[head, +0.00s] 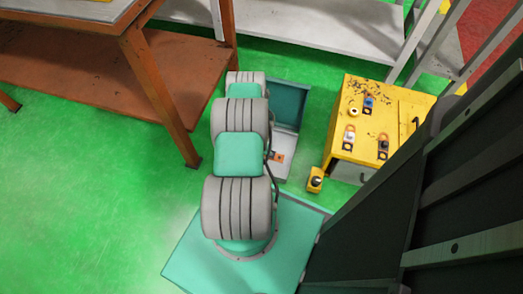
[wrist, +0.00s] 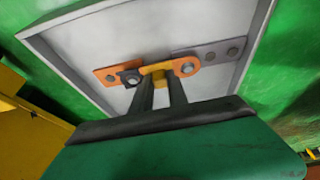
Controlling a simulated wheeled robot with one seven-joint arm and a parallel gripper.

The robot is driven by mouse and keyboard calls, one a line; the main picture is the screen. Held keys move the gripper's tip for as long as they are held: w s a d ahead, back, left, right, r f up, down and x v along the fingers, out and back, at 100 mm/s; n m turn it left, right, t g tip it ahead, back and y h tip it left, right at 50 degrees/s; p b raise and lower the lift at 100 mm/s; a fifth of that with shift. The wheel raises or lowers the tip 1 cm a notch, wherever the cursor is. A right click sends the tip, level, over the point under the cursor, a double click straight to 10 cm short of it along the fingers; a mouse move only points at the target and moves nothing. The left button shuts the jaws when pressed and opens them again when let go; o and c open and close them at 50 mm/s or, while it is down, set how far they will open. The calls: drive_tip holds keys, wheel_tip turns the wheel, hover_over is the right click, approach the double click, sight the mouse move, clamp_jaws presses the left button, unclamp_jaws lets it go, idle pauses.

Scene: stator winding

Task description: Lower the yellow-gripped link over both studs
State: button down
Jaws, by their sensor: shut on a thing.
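In the wrist view my gripper (wrist: 160,88) is shut on the yellow middle of the link (wrist: 158,76). The link has an orange eye (wrist: 187,66) on the right and a black square end with a hole (wrist: 130,78) on the left. It is over a pale panel (wrist: 85,45). The panel carries an orange bar (wrist: 104,75) with a stud (wrist: 110,77) at left and a grey bar (wrist: 220,49) with round studs at right. I cannot tell whether the link touches either bar. The head view shows the panel (head: 272,168); my arm hides the gripper there.
In the head view a yellow bench (head: 400,110) at right bears several small parts, including a blue-gripped one (head: 369,102). A small yellow block (head: 315,181) stands near its front corner. An orange-brown table (head: 90,50) is at left. Green floor (head: 110,190) is open at lower left.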

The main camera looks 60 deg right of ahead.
drive_tip(key=shift+f+b, duration=0.65)
drive_tip(key=shift+b, duration=0.2)
idle(1.1)
drive_tip(key=c, duration=1.2)
unclamp_jaws()
drive_tip(key=shift+r, duration=0.15)
wheel_tip(320, 180, up, 7)
drive_tip(key=p, duration=0.5)
